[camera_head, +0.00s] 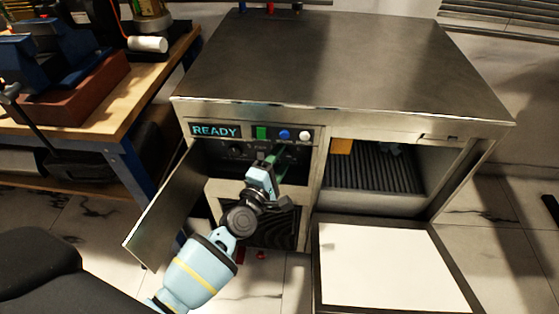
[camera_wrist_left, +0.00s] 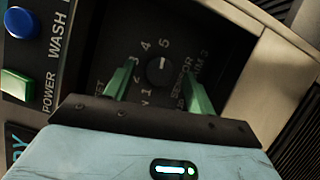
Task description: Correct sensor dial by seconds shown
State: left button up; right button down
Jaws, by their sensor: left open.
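The sensor dial (camera_wrist_left: 158,70) is a small black knob with a pale mark on a dark panel. Numbers including 1, 4 and 5 surround it, with a SENSOR label beside it, partly covered by a finger. My left gripper (camera_wrist_left: 161,72) is open, its green fingers on either side of the dial; I cannot tell whether they touch it. In the head view my left gripper (camera_head: 275,165) reaches into the recess under the display (camera_head: 215,131), which reads READY in cyan; no seconds are shown. My right gripper is not in view.
The cabinet (camera_head: 320,60) has green (camera_head: 262,133), blue (camera_head: 284,134) and white (camera_head: 305,135) buttons. A panel door (camera_head: 165,210) stands open left of my arm. On the right, a lowered flap (camera_head: 390,265) lies before an open ribbed compartment (camera_head: 375,172). A workbench (camera_head: 150,80) stands at left.

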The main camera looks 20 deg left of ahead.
pick_arm(q)
jog(key=shift+s, duration=0.15)
jog(key=s, duration=0.7)
jog(key=shift+s+a+f+p, duration=0.25)
jog(key=shift+a+p, duration=0.1)
jog(key=shift+a, duration=0.05)
